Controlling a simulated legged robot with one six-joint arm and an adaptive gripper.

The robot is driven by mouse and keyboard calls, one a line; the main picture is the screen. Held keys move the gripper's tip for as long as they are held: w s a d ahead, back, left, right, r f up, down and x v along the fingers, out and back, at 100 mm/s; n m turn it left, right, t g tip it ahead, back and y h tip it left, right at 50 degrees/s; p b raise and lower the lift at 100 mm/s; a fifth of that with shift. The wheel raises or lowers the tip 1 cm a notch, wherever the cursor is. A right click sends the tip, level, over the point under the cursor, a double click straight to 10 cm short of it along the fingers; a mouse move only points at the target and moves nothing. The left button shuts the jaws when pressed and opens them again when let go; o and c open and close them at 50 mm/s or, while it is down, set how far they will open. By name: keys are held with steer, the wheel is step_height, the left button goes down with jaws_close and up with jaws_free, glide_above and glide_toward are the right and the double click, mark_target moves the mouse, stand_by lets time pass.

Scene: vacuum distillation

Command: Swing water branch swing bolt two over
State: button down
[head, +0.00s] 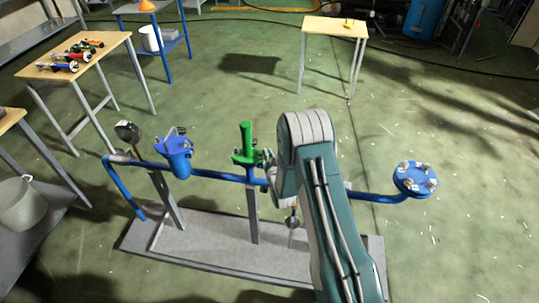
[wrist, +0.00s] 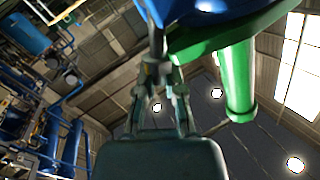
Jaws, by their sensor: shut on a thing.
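The blue water branch pipe (head: 215,174) runs across a low grey stand. A green upright fitting (head: 245,145) rises from its middle. My gripper is mostly hidden behind my arm in the head view, just right of the green fitting. In the wrist view my gripper (wrist: 157,72) is shut on a slim grey rod, which looks like a swing bolt (wrist: 153,22). The rod runs up beside a blue part (wrist: 205,8) and a green flange with a green cylinder (wrist: 238,85). Which numbered bolt it is, I cannot tell. The rod's far end is out of frame.
A round blue flange with several bolts (head: 415,180) is at the pipe's right end. A blue fitting (head: 177,155) and a dark gauge (head: 127,131) are at the left. A table with tools (head: 45,62) stands back left, a small table (head: 335,27) at the back. Floor between is clear.

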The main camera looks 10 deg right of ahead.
steer(key=a+n, duration=0.1)
steer(key=a+n+g, duration=0.1)
steer(key=shift+w+n+g, duration=0.25)
steer(key=shift+n+g, duration=0.05)
steer(key=shift+n, duration=0.1)
steer(key=shift+w+a+n+g+h, duration=0.15)
steer(key=shift+a+n+g+h, duration=0.3)
steer(key=shift+n, duration=0.25)
steer(key=c, duration=0.7)
jaws_free()
steer(key=shift+c, duration=0.2)
steer(key=shift+w+r, duration=0.1)
steer(key=shift+d, duration=0.1)
